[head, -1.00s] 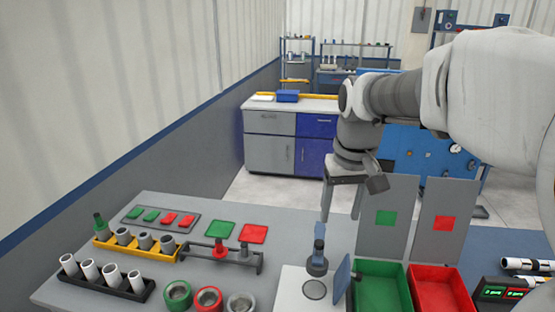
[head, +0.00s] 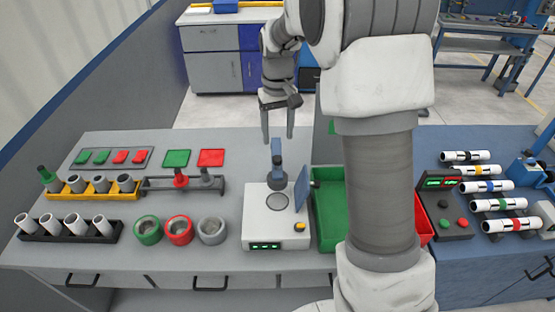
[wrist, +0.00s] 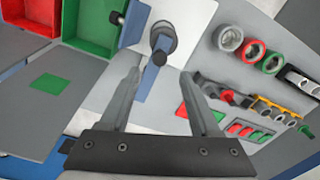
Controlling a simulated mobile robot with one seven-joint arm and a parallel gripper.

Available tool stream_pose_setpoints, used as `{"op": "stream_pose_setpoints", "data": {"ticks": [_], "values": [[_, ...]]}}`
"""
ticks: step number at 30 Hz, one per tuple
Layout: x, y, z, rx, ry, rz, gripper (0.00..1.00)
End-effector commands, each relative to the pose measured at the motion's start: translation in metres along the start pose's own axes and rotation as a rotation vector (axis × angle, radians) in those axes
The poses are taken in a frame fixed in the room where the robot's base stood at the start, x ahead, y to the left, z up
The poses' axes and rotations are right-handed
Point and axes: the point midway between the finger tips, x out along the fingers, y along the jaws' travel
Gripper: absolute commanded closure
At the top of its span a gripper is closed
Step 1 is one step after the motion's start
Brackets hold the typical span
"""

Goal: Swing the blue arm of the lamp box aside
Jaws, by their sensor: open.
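A blue flap (head: 302,188) stands at the box's right edge. My gripper (head: 278,132) is open and empty, pointing down just above and behind the blue arm. In the wrist view my gripper (wrist: 161,76) has its fingertips on either side of the arm; contact cannot be told.
A green bin (head: 328,215) and a red bin (head: 421,220), partly hidden by my arm, stand right of the box. Three rings, including a red one (head: 178,229), lie to its left. A rack with a red-based peg (head: 181,180) stands behind them.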

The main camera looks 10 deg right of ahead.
Motion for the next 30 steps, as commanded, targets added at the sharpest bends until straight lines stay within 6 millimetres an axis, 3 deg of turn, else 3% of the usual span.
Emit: {"op": "stream_pose_setpoints", "data": {"ticks": [6, 13, 18, 27, 30], "values": [[0.049, 0.0, 0.002, 0.0, -0.005, 0.0, 0.37], [0.086, 0.0, 0.001, 0.001, -0.003, -0.001, 0.37], [0.099, 0.0, 0.0, 0.001, 0.0, 0.0, 0.37], [0.101, 0.0, 0.0, 0.001, 0.001, 0.0, 0.37], [0.101, 0.0, 0.0, 0.001, 0.001, 0.0, 0.53]]}}
